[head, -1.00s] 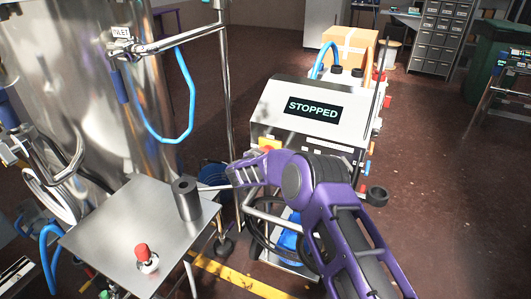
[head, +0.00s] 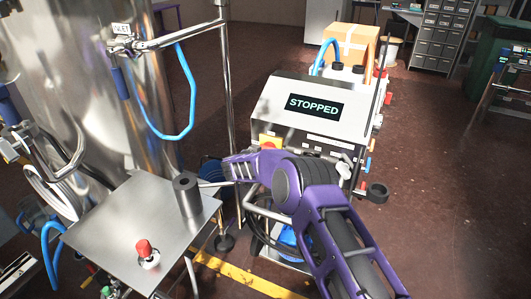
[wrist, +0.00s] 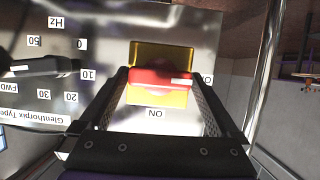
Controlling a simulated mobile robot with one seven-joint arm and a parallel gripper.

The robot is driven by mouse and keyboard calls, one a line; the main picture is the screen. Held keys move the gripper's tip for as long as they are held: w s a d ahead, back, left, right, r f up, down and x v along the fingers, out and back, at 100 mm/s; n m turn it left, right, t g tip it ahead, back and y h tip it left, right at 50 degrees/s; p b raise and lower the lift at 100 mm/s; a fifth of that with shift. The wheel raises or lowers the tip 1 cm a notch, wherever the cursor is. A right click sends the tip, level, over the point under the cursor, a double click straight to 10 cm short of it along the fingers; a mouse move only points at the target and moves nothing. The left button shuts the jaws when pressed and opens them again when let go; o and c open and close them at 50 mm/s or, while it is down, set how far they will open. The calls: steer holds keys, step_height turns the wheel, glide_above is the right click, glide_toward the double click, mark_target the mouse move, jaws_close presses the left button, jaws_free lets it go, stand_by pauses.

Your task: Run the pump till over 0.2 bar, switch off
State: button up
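The pump cart's control box (head: 325,88) stands at the centre of the head view; its display (head: 314,106) reads STOPPED. Its red and yellow rotary switch (head: 268,142) shows just above my gripper. In the wrist view, the red switch handle (wrist: 160,78) lies crosswise on its yellow plate (wrist: 147,55), white mark to the right, beside a partly hidden label; an ON label (wrist: 155,114) is below. My gripper (wrist: 158,100) is open, one finger on each side of the switch. I cannot tell whether they touch it.
A black speed knob (wrist: 40,68) with a Hz scale is left of the switch in the wrist view. A cardboard box (head: 350,45) is behind.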

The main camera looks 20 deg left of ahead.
steer(key=v, duration=0.7)
steer(key=shift+s+r, duration=0.15)
steer(key=shift+s, duration=0.1)
stand_by(0.6)
